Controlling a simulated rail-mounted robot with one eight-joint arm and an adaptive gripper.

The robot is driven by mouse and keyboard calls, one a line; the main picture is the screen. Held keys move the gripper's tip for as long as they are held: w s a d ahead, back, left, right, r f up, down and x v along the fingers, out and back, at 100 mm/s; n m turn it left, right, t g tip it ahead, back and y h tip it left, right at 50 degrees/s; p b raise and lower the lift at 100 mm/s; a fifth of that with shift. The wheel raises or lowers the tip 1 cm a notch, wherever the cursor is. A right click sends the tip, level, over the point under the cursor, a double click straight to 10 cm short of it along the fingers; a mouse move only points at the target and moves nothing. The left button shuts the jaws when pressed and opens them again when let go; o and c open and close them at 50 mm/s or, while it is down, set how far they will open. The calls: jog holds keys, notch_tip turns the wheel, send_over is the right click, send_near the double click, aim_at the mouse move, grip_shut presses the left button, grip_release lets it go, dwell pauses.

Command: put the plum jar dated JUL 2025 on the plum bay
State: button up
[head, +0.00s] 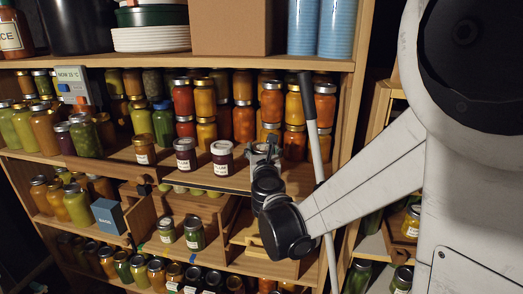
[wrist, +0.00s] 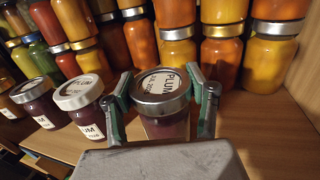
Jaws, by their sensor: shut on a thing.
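My gripper (wrist: 163,112) is shut on a dark plum jar (wrist: 160,94) with a silver lid. Its fingers stand on both sides of the jar. The lid label reads PLUM with a small date line that I cannot read surely. The jar is upright, at or just above the wooden shelf; I cannot tell if it touches. In the head view my gripper (head: 264,152) is at the shelf's front, and the held jar is mostly hidden. Two more plum jars, white-lidded (head: 222,158) and darker-lidded (head: 185,155), stand to its left. I cannot make out a marked plum bay.
Stacked orange and yellow jars (head: 271,103) stand close behind my gripper. A pale pole (head: 316,140) leans at its right. A labelled amber jar (head: 143,150) stands further left. Below are a blue box (head: 108,216) and two green jars (head: 194,233) in wooden compartments.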

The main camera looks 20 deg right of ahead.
jog(key=shift+f+b, duration=0.35)
jog(key=shift+f, duration=0.05)
dwell(0.6)
jog(key=o, duration=1.7)
jog(key=shift+c, duration=0.2)
jog(key=v, duration=1.2)
jog(key=shift+r, duration=0.1)
